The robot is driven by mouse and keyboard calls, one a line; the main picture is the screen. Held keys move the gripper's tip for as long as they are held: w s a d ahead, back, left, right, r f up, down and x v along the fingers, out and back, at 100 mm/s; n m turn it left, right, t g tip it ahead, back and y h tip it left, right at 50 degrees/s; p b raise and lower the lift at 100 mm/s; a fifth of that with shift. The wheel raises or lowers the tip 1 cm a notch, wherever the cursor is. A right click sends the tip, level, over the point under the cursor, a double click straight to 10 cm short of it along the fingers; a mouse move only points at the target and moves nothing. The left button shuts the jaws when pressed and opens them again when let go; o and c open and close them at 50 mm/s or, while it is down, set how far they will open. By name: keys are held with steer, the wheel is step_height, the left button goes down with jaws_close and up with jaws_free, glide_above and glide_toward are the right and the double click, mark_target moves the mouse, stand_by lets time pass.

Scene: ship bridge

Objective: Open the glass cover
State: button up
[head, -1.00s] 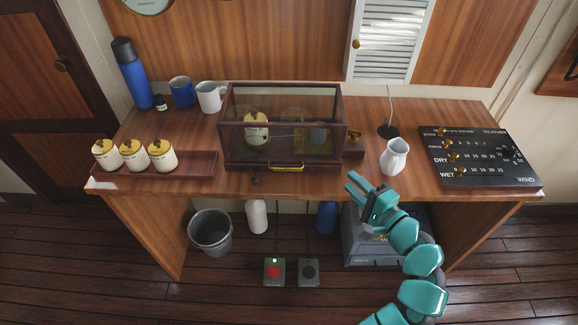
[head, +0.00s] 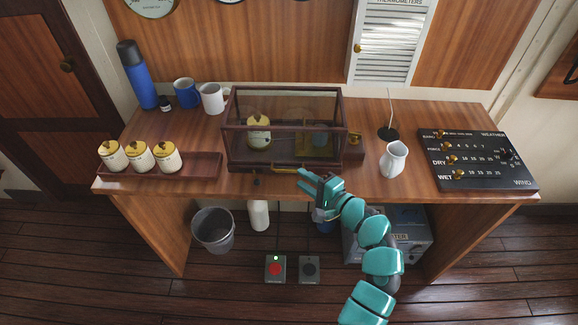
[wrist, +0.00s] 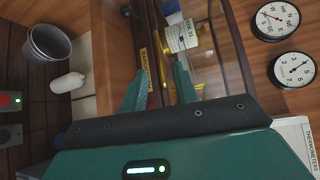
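The glass cover (head: 285,105) is a dark wood-framed glass case on the desk, and it looks closed. A brass handle (head: 290,168) runs along its lower front edge; it also shows in the wrist view (wrist: 145,64). Inside are a yellow-lidded jar (head: 258,132), seen in the wrist view (wrist: 181,37) too, and a blurred bluish thing behind the glass. My gripper (head: 303,178) is just in front of the handle, near its right end. In the wrist view its two fingers (wrist: 160,78) are apart, with the case's front edge and handle beyond them. Contact cannot be told.
A tray (head: 200,168) with several yellow-lidded jars stands left of the case. A white jug (head: 393,160) and a black weather board (head: 478,160) are to the right. Mugs and a blue flask (head: 137,78) stand at the back left. A bin (head: 212,229) is under the desk.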

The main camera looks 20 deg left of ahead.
mark_target(289, 170)
steer(key=p+x, duration=0.1)
steer(key=x, duration=0.4)
steer(key=shift+w+a, duration=0.2)
steer(key=shift+a, duration=0.1)
steer(key=shift+w+a+f, duration=0.2)
steer(key=shift+w+a, duration=0.05)
steer(key=shift+a, duration=0.25)
jaws_close()
